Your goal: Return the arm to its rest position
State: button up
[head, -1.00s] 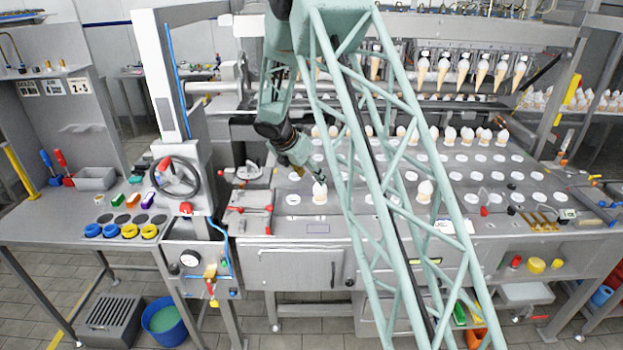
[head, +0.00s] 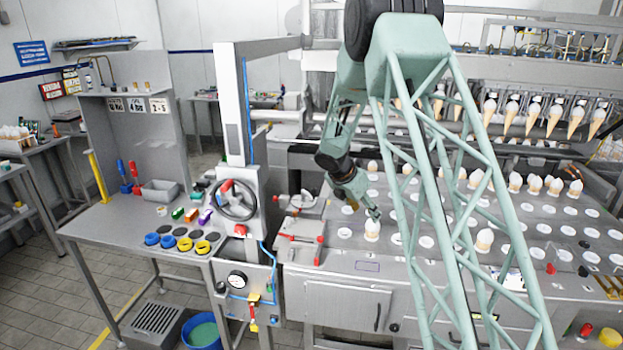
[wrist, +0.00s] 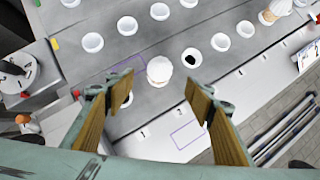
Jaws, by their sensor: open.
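My gripper (head: 376,213) is at the end of my green lattice arm (head: 450,170), low over the front left of the grey cone table (head: 350,245). In the wrist view its two brown-padded fingers (wrist: 160,92) are apart with nothing between the pads. A white-topped cone (head: 372,230) stands upright in a table hole just below the fingertips. In the wrist view the same cone (wrist: 159,70) shows just beyond the gap between the fingers. I cannot tell exactly how far the fingertips are from it.
Another cone (head: 484,241) stands to the right, and several more line the back rows. A hanging row of cones (head: 512,112) is behind. A side bench (head: 130,225) with a black handwheel (head: 233,200) is at left. Empty white-rimmed holes (wrist: 221,42) surround the near cone.

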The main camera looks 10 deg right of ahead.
jog(key=s+a+r+m+y+b, duration=0.15)
jog(key=s+a+r+m, duration=0.35)
jog(key=s+r, duration=0.75)
jog(key=s+a+r+m+b, duration=0.3)
jog(key=s+r+m, duration=0.55)
jog(key=s, duration=0.65)
jog(key=s+a+m+y+b, duration=0.2)
jog(key=s+a+m, duration=0.3)
jog(key=s, duration=1.3)
jog(key=s+a+r+m+t+y+b, duration=0.1)
jog(key=s+a+m, duration=0.4)
jog(key=s, duration=1.3)
jog(key=shift+s+a+y+b, duration=0.25)
jog(key=shift+a+y+b, duration=0.4)
jog(key=shift+a+b, duration=0.7)
jog(key=shift+a+p, duration=0.3)
jog(key=shift+a, duration=0.05)
